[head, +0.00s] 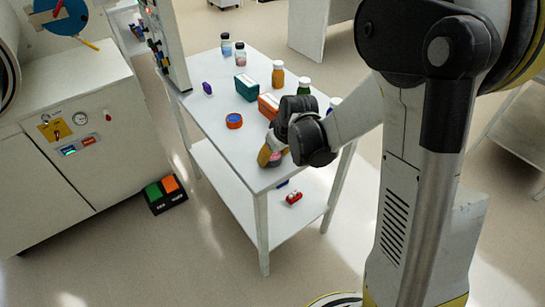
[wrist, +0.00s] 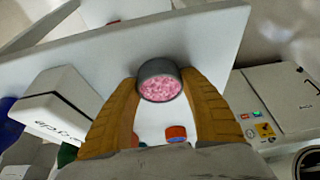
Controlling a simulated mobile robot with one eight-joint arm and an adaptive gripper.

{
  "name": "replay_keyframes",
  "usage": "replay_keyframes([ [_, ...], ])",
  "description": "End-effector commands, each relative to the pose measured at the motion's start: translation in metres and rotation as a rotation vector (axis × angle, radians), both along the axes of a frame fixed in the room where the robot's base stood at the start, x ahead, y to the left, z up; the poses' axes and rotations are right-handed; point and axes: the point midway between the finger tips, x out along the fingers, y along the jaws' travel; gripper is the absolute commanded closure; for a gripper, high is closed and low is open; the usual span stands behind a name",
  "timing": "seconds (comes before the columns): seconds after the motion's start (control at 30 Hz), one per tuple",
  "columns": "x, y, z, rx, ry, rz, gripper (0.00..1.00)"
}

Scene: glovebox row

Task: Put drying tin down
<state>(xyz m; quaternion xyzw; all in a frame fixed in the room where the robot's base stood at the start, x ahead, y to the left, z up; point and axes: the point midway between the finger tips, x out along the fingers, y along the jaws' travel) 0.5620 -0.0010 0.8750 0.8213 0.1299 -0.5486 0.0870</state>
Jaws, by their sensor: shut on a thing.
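The drying tin is a dark grey round tin with pink granules (wrist: 160,88), held between the two yellow fingers of my gripper (wrist: 159,95) in the wrist view. In the head view my gripper (head: 270,156) is at the near end of the white table (head: 212,106), with a bit of the pink tin (head: 276,160) showing beside the finger. The fingers are shut on the tin's sides. Whether the tin touches the tabletop or hangs just above it, I cannot tell. My wrist hides part of the tin in the head view.
An orange tin with a blue top (head: 234,121) stands left of my gripper. A teal box (head: 247,88), an orange box (head: 268,106) and several bottles stand farther back. A red item (head: 293,197) lies on the lower shelf. The table's near-left corner is clear.

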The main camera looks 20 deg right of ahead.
Motion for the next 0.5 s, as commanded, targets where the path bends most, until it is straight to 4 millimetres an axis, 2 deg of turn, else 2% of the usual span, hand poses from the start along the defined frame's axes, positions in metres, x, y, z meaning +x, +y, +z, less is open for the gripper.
replay_keyframes([
  [0.17,0.0000,0.0001,-0.0044,0.000,0.000,0.000,0.81],
  [0.2,-0.0001,0.0001,-0.0036,0.000,0.000,0.000,0.40],
  [0.23,0.0000,0.0001,-0.0032,0.000,0.000,0.000,0.31],
  [0.27,-0.0001,0.0001,-0.0030,0.000,0.000,0.000,0.28],
  [0.5,-0.0001,0.0001,-0.0028,0.000,0.000,0.000,0.28],
])
